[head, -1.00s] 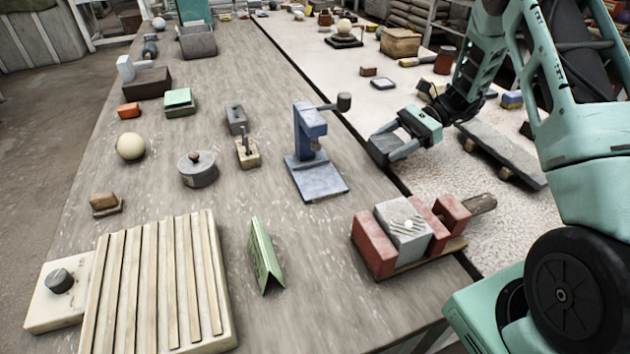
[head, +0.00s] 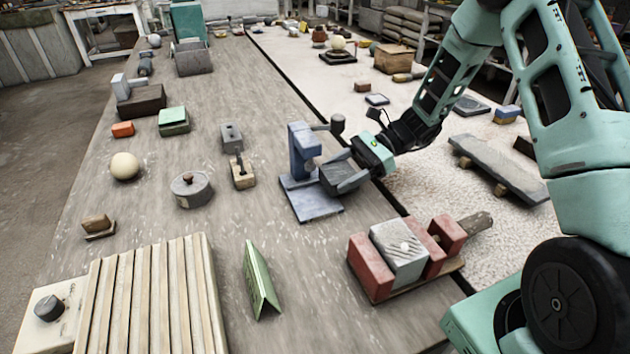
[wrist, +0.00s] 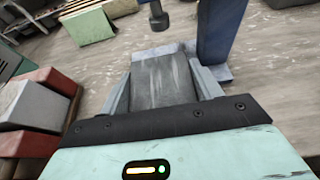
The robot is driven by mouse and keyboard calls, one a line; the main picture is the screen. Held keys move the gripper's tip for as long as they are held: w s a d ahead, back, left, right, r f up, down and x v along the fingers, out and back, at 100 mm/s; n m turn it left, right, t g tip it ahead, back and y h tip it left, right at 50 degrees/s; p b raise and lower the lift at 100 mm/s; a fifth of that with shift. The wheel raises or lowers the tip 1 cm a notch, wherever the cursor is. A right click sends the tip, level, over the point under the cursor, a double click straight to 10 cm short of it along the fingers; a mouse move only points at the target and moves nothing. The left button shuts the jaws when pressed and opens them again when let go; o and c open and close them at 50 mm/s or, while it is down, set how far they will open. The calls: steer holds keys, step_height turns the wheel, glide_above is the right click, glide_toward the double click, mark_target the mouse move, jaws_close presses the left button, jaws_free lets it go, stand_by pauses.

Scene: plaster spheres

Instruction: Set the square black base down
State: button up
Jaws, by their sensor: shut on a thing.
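The square black base (wrist: 162,84) looks dark grey and scuffed in the wrist view. My gripper (wrist: 163,92) is shut on it, with one finger along each side. In the head view my gripper (head: 346,177) holds the base (head: 336,172) above the bench, close to the right of the blue press (head: 302,148). The base overlaps the press's blue foot (head: 310,206) in the picture, and I cannot tell whether they touch. The underside of the base is hidden.
Red and grey blocks (head: 372,268) stand on a board in front. A green folded card (head: 260,280) and a slatted panel (head: 150,295) lie nearer left. A grey round pot (head: 190,190) and a pale sphere (head: 125,166) stand left. The pale speckled strip (head: 400,185) beside my gripper has clear room.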

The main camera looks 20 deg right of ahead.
mark_target(330, 174)
steer(key=shift+a, duration=1.55)
steer(key=shift+a+r+p, duration=0.1)
steer(key=shift+a+p, duration=0.25)
steer(key=shift+a, duration=0.9)
steer(key=shift+a+f, duration=0.35)
steer(key=shift+f, duration=0.5)
steer(key=shift+f, duration=0.1)
steer(key=o, duration=1.2)
steer(key=shift+d, duration=0.25)
steer(key=b+v, duration=0.1)
steer(key=v, duration=1)
steer(key=shift+d+r, duration=0.25)
steer(key=shift+d, duration=0.05)
